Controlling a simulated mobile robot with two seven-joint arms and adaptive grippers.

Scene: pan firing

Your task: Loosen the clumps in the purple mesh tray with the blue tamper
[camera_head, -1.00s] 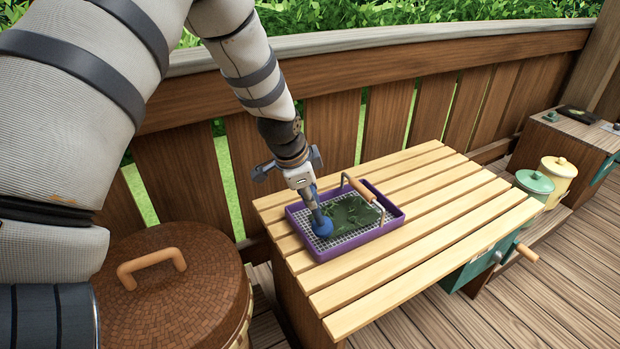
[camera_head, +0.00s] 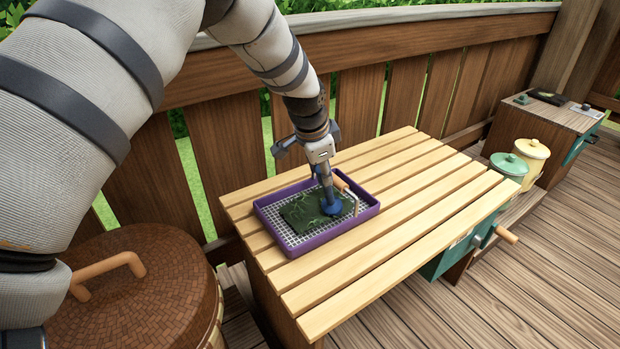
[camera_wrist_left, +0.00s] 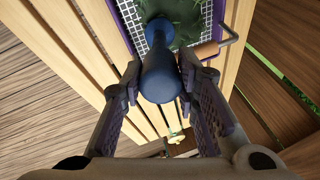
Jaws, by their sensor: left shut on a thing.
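The purple mesh tray (camera_head: 292,250) sits on the slatted wooden table, a dark green leafy clump (camera_head: 300,212) spread over the middle of its mesh. In the wrist view, the tray (camera_wrist_left: 128,28) and leaves (camera_wrist_left: 187,15) show at the top. My left gripper (camera_head: 323,166) is above the tray, shut on the blue tamper (camera_head: 331,207). The tamper points down, its round foot at the right part of the leaves; exact contact is unclear. In the wrist view, the tamper (camera_wrist_left: 160,78) is between both fingers of the gripper (camera_wrist_left: 163,85). My right gripper is out of view.
The tray's wooden-gripped handle (camera_head: 342,182) stands close to the tamper. The table (camera_head: 420,200) is clear to the right. A lidded brown basket (camera_head: 140,290) stands at left, green (camera_head: 508,166) and yellow (camera_head: 532,155) jars at right, a wooden fence (camera_head: 350,105) behind.

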